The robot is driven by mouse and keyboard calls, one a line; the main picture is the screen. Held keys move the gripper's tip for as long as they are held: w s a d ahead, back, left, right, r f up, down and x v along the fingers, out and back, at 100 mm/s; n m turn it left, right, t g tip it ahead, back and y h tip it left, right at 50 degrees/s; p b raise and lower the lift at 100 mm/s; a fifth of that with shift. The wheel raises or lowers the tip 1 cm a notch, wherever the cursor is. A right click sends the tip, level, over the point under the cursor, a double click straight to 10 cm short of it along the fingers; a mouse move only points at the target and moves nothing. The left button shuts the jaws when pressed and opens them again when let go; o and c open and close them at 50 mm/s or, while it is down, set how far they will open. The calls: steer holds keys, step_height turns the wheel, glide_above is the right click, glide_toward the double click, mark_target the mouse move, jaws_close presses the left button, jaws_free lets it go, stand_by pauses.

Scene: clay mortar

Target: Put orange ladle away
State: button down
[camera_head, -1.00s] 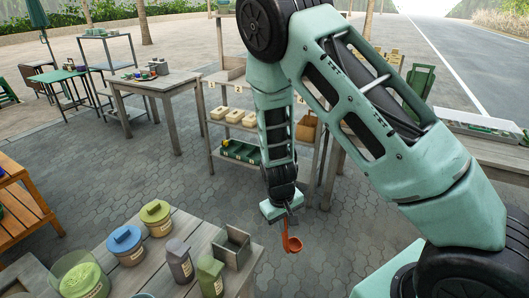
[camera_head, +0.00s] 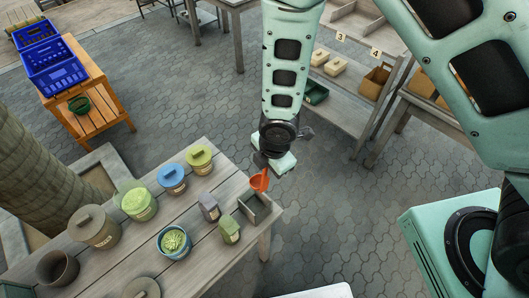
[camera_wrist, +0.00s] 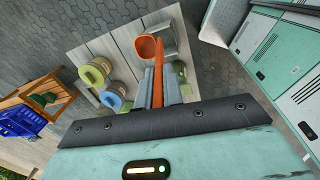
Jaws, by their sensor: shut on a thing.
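The orange ladle (camera_head: 260,180) hangs from my gripper (camera_head: 268,162) in the head view, near the far right corner of the wooden table. In the wrist view my gripper (camera_wrist: 158,88) is shut on the handle of the ladle (camera_wrist: 147,46), with the bowl beyond the fingertips. A small grey open box (camera_head: 256,210) stands on that corner. In the head view the ladle is just above the box's back edge; I cannot tell whether they touch. The box also shows in the wrist view (camera_wrist: 168,42), beside and behind the bowl.
The wooden table (camera_head: 219,256) carries a blue-lidded jar (camera_head: 172,180), a yellow-green-lidded jar (camera_head: 200,160), a grey container (camera_head: 209,207), a green one (camera_head: 229,228) and several other pots. An orange bench (camera_head: 95,117) holds blue crates. Open paving (camera_head: 330,215) lies right of the table.

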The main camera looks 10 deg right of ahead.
steer(key=shift+s+a+r+n, duration=0.4)
steer(key=shift+a+r+n, duration=0.1)
steer(key=shift+a+r, duration=0.05)
steer(key=shift+s+a, duration=0.15)
steer(key=shift+f+n, duration=0.2)
steer(key=shift+n, duration=0.1)
step_height(320, 180, down, 14)
steer(key=b, duration=1.1)
steer(key=shift+r, duration=0.2)
steer(key=c, duration=1.5)
jaws_free()
steer(key=shift+o, duration=0.2)
steer(key=shift+r, duration=0.1)
